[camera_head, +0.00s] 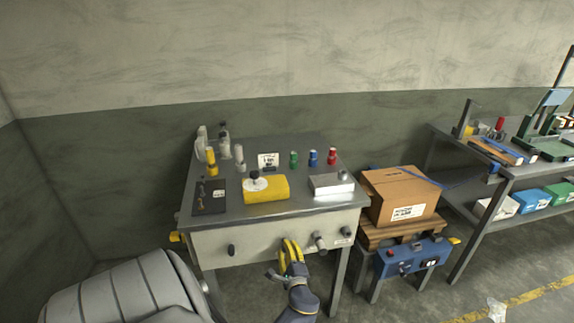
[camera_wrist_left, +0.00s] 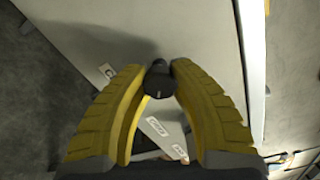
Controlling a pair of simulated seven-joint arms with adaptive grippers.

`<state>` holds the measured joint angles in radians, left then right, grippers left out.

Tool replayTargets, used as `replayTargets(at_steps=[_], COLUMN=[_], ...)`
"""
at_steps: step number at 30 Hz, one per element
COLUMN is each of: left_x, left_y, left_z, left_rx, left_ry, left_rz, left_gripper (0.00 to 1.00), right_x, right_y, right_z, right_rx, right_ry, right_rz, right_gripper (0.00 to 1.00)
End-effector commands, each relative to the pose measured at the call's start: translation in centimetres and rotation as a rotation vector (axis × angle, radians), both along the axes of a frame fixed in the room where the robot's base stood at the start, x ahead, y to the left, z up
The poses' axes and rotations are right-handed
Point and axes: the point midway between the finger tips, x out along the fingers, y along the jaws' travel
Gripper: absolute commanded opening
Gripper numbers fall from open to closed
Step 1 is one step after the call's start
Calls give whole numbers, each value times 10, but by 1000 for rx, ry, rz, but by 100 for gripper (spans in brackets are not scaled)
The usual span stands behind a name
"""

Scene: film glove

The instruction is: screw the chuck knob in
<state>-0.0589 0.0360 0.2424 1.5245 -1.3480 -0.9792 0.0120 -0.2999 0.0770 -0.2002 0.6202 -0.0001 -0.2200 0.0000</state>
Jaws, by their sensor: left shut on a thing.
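My left gripper (camera_head: 289,243) has yellow fingers and is at the front panel of the grey workbench. In the left wrist view the gripper (camera_wrist_left: 160,75) is shut on a small dark round knob (camera_wrist_left: 159,82), which I take for the chuck knob. The knob sits between the two fingertips, against or just in front of the pale panel (camera_wrist_left: 205,30). How deep it is seated cannot be told. In the head view the fingers hide the knob. My right gripper is not in view.
The panel also carries a black knob (camera_head: 231,250) at left and a grey fitting (camera_head: 319,241) close right of my gripper. Bottles, a yellow block (camera_head: 266,188) and a silver box (camera_head: 331,184) stand on the benchtop. A cardboard box (camera_head: 400,195) stands at right.

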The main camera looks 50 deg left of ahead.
Motion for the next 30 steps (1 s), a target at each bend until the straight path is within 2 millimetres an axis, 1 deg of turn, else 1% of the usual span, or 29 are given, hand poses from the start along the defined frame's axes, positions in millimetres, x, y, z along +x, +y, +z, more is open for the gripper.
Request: replayTargets(at_steps=[15,30], left_x=[1,0], left_y=[-2,-2], left_z=[-1,-2], left_rx=[229,454], left_ry=[428,848], left_rz=[-6,-6], left_gripper=[0,0], right_x=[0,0], right_y=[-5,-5], right_z=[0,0], right_rx=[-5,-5], right_ry=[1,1], right_rz=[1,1], right_gripper=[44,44])
